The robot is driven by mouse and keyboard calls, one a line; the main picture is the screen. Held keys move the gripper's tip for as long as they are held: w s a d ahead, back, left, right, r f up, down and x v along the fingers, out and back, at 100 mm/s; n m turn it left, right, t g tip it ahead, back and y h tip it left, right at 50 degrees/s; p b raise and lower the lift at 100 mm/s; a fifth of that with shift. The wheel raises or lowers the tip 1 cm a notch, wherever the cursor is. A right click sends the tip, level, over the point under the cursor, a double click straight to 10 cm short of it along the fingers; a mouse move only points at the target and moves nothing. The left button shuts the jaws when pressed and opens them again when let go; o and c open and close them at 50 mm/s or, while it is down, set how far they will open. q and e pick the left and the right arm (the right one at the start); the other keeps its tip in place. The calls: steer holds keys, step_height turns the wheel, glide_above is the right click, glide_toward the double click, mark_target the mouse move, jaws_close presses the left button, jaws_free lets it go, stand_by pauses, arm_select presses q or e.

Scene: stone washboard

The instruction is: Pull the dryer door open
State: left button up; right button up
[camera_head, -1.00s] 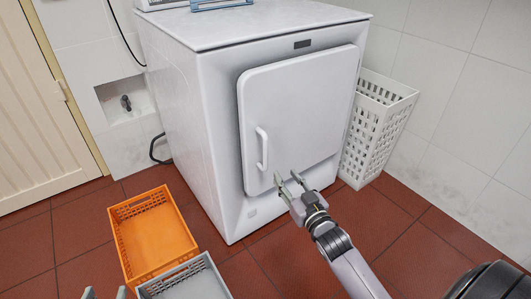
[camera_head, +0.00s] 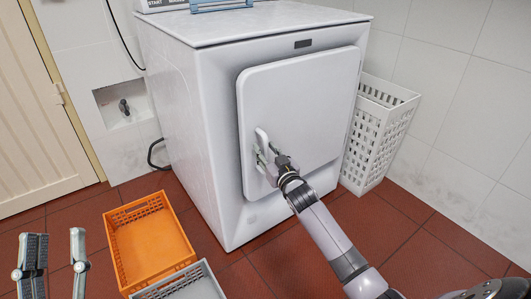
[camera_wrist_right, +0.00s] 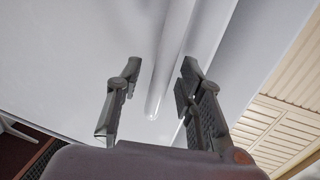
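The white dryer door (camera_head: 310,100) is shut flush on the front of the white dryer (camera_head: 180,120). Its vertical white handle (camera_head: 261,137) is near the door's left edge. My right gripper (camera_head: 266,152) is at the handle's lower part. In the right wrist view the handle (camera_wrist_right: 172,55) runs between the two fingers of my right gripper (camera_wrist_right: 161,70), which are apart, with a gap visible on the left side; contact on the right side cannot be told. My left gripper (camera_head: 55,240) is open and empty at the lower left, fingers pointing up.
An orange crate (camera_head: 113,240) and a grey crate (camera_head: 205,270) stand on the red tiled floor left of the dryer's front. A tall white basket (camera_head: 368,150) stands close to the dryer's right side. Floor at the lower right is free beside my arm.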

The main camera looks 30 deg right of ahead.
steer(key=shift+w, duration=0.25)
steer(key=shift+c, duration=0.2)
jaws_close()
stand_by(0.6)
